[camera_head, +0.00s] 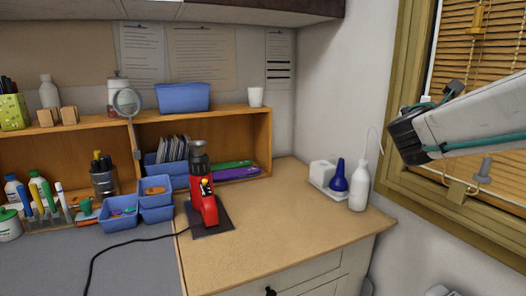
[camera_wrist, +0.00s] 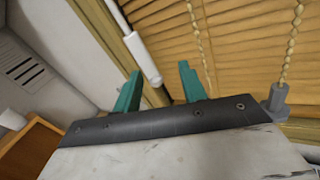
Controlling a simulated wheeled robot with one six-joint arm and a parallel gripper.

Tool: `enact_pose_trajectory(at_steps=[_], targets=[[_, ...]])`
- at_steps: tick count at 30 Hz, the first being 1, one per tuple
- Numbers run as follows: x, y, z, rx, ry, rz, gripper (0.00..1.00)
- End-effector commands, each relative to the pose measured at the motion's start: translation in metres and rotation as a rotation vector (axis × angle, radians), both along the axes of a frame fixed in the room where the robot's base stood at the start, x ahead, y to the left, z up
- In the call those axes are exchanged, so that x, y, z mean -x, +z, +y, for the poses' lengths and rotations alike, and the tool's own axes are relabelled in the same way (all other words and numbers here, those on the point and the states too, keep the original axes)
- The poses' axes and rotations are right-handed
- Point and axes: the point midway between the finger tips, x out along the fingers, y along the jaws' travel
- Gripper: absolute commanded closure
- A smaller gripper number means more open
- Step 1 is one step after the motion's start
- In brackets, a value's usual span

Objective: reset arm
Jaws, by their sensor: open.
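My arm reaches in from the right in the head view, in front of the window and above the right end of the counter. My gripper (camera_wrist: 158,88) shows in the wrist view as two teal fingers, apart with nothing between them. Behind the fingers are the window frame and blinds. In the head view the fingers are mostly hidden behind the dark wrist end of the arm. The gripper is clear of the counter and touches nothing that I can see.
A wooden counter (camera_head: 270,220) holds a red device (camera_head: 206,207) on a dark mat, blue bins (camera_head: 155,192), a white bottle (camera_head: 359,186) and a blue bottle (camera_head: 339,177). A wooden shelf (camera_head: 262,140) stands behind. The window blinds (camera_head: 480,65) are close to my arm. The counter's front right is bare.

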Motion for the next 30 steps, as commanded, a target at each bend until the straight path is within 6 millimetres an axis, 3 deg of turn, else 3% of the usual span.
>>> enact_pose_trajectory(at_steps=[6,11,17,21,24,27,30], targets=[[0.068,-0.057,-0.024,-0.508,-0.340,-0.229,0.58],[0.133,-0.106,-0.014,-0.888,-0.658,-0.409,0.58],[0.211,-0.164,0.043,-1.321,-1.107,-0.571,0.58],[0.253,-0.188,0.099,-1.574,-1.404,-0.606,0.58],[0.273,-0.193,0.134,-1.708,-1.551,-0.588,0.58],[0.284,-0.192,0.157,-1.807,-1.607,-0.554,0.58],[0.288,-0.189,0.157,-1.833,-1.587,-0.558,0.58]])
